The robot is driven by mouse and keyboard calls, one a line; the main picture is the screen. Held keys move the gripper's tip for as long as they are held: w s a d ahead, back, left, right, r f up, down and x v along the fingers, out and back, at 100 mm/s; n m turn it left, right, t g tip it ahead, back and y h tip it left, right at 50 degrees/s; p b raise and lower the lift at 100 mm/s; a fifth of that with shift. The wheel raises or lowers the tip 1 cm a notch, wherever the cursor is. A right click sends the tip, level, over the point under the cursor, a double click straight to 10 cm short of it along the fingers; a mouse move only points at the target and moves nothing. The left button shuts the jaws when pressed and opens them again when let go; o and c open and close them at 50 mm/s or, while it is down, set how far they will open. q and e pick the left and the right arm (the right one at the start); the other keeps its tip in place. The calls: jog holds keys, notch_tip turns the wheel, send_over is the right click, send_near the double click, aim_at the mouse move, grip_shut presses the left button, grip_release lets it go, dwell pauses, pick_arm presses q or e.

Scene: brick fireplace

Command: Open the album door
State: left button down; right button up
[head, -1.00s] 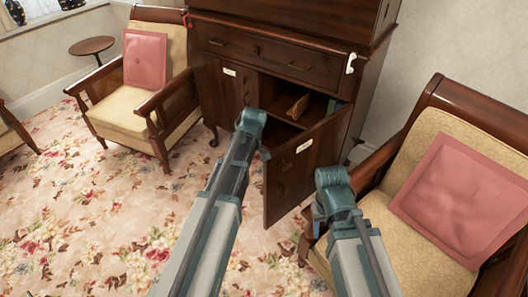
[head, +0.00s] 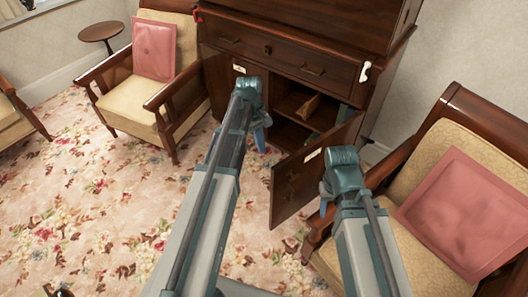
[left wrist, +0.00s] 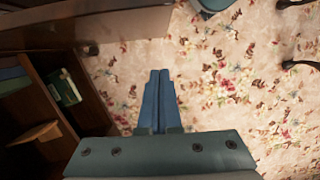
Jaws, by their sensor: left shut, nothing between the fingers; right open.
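The dark wooden cabinet (head: 300,45) has two lower doors with small white labels too small to read, so I cannot tell which is the album door. The right door (head: 310,180) stands swung out, exposing shelves. The left door (head: 220,85) looks shut, partly hidden by my left arm. My left gripper (head: 262,138) is shut and empty, before the opening and left of the open door. Its closed blue fingers (left wrist: 157,100) also show in the left wrist view, with the opening on the left. My right gripper (head: 325,198) is beside the open door, its fingers partly hidden.
A brown item (head: 309,107) stands on the shelf inside. An armchair with a pink cushion (head: 465,215) is close on the right; another armchair (head: 135,105) stands left of the cabinet. The flowered carpet (head: 85,200) is clear at left.

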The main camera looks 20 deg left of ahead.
aim_at(272, 173)
pick_arm(q)
jog(key=s+d+f+b, duration=0.3)
jog(key=d+f+b, duration=0.2)
jog(key=f+b, duration=0.3)
jog(key=shift+s+f, duration=0.3)
jog(key=shift+f, duration=0.2)
jog(key=shift+d, duration=0.1)
